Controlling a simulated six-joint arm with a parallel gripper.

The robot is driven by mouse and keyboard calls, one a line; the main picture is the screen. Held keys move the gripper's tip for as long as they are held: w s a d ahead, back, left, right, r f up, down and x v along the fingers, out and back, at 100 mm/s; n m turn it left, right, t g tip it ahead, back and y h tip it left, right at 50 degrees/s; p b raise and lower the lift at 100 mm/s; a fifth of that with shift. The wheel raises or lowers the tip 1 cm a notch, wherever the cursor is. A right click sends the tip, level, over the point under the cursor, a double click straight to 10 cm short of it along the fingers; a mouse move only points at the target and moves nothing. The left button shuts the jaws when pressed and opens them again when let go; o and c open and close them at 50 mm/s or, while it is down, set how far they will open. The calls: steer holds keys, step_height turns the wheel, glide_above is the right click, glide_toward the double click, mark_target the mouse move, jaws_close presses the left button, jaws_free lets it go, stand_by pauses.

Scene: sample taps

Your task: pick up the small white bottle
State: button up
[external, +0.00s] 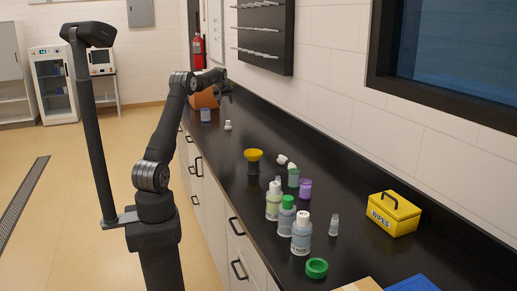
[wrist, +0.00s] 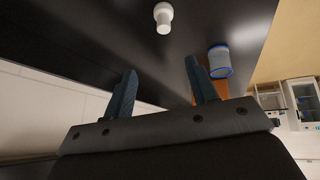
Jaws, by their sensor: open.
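A small white bottle (external: 228,125) stands upright on the black counter, toward its far end. It also shows in the wrist view (wrist: 163,18) at the top edge, beyond the fingertips and apart from them. My gripper (external: 226,97) is raised over the far part of the counter, above and a little beyond the bottle in the picture. In the wrist view my gripper (wrist: 160,70) has its two dark fingers spread with nothing between them.
A blue-rimmed jar (wrist: 220,62) and an orange box (external: 205,98) are close to my gripper. Nearer are a yellow-topped container (external: 253,160), several bottles, a green ring (external: 316,268) and a yellow wipes box (external: 393,214). A wall rack (external: 265,37) hangs behind. Counter around the small bottle is clear.

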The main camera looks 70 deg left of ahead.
glide_above(222, 117)
steer(key=d, duration=0.2)
step_height(222, 117, down, 10)
steer(key=f, duration=0.1)
steer(key=a+f, duration=0.1)
steer(key=f, duration=0.1)
steer(key=shift+a+f, duration=0.3)
steer(key=shift+a, duration=0.1)
steer(key=shift+w+a+f, duration=0.1)
steer(key=shift+a+f, duration=0.25)
steer(key=shift+f, duration=0.25)
steer(key=c, duration=1.1)
